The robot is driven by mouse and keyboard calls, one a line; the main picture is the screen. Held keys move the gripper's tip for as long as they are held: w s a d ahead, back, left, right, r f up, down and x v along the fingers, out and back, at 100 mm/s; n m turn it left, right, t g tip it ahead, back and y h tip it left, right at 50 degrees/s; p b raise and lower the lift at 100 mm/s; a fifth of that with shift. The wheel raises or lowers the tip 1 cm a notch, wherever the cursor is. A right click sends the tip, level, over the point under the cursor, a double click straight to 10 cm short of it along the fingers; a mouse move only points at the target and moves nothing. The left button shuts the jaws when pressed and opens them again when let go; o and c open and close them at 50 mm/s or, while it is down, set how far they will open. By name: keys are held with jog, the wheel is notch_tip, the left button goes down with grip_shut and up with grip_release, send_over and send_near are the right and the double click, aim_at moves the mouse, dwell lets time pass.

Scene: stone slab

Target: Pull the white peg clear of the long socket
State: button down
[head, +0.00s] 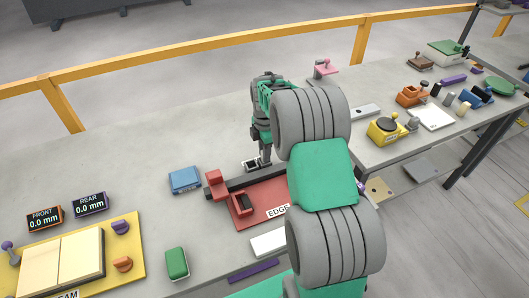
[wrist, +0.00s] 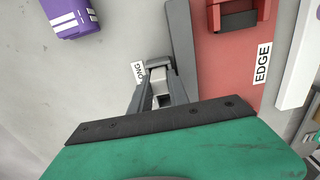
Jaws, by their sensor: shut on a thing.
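The white peg (wrist: 158,75) shows in the wrist view as a pale block between the two grey fingers. My gripper (wrist: 159,70) is shut on it. A label ending in "ONG" (wrist: 138,72) lies just left of the fingertips. The long socket is mostly hidden under the fingers, so I cannot tell how far the peg sits in it. The peg is too small to make out there.
A dark bar (wrist: 183,50) runs close beside the fingers, along a red plate (wrist: 230,60) marked "EDGE". A purple block (wrist: 70,18) lies apart at upper left. In the head view, a blue box (head: 184,180) stands left of the bar. The slab behind it is bare.

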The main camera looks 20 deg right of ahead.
jog(key=shift+r, duration=0.1)
jog(key=shift+r+p, duration=1.15)
jog(key=shift+r, duration=0.85)
jog(key=shift+r+p, duration=1.8)
jog(key=shift+r, duration=1.25)
